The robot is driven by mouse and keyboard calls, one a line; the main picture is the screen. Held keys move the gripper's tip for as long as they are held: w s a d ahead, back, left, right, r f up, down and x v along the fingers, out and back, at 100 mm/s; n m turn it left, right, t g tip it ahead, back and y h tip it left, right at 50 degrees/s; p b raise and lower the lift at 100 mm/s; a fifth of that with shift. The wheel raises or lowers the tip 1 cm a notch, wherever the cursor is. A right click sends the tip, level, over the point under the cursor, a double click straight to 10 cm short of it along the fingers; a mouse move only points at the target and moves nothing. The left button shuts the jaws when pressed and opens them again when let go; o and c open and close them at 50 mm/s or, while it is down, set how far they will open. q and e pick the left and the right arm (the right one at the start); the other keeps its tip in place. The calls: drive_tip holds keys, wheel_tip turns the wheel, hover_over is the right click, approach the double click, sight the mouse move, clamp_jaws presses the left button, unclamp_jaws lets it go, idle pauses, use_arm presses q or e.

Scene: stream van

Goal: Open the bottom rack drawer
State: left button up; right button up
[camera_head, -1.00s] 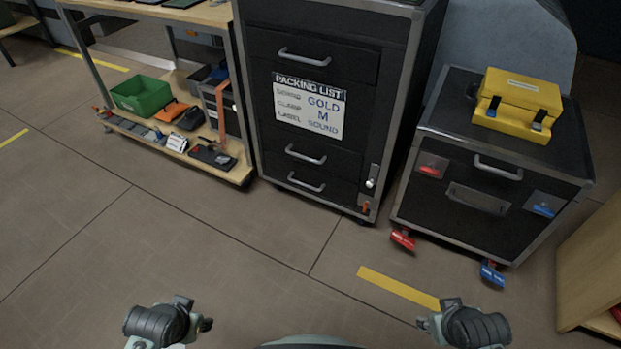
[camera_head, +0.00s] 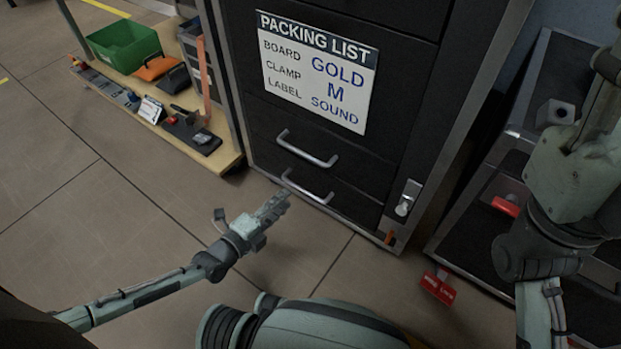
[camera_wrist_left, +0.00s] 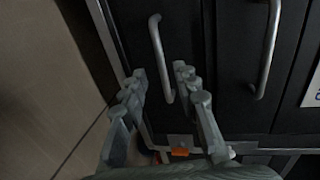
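The bottom rack drawer (camera_head: 345,208) is the lowest black front of the dark rack and sits shut. Its silver bar handle (camera_head: 307,188) shows in the head view, and in the left wrist view the handle (camera_wrist_left: 158,55) stands just ahead. My left gripper (camera_head: 276,207) is in front of and slightly below this handle. In the left wrist view its fingers (camera_wrist_left: 160,80) are apart, with the near end of the handle appearing in the gap between them. Contact cannot be told. My right arm (camera_head: 575,185) rises at the right; its fingers are not seen.
Another drawer handle (camera_head: 307,150) lies just above. A latch (camera_head: 407,197) and an orange tag (camera_head: 390,238) are at the rack's lower right. A shelf with a green bin (camera_head: 123,45) stands left. A dark cart with a red caster tag (camera_head: 438,287) stands right.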

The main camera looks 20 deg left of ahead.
sight(298, 187)
use_arm(q)
drive_tip(key=b+x, duration=0.3)
drive_tip(key=x, duration=0.4)
drive_tip(key=shift+w, duration=0.2)
drive_tip(key=shift+c, duration=0.6)
clamp_jaws()
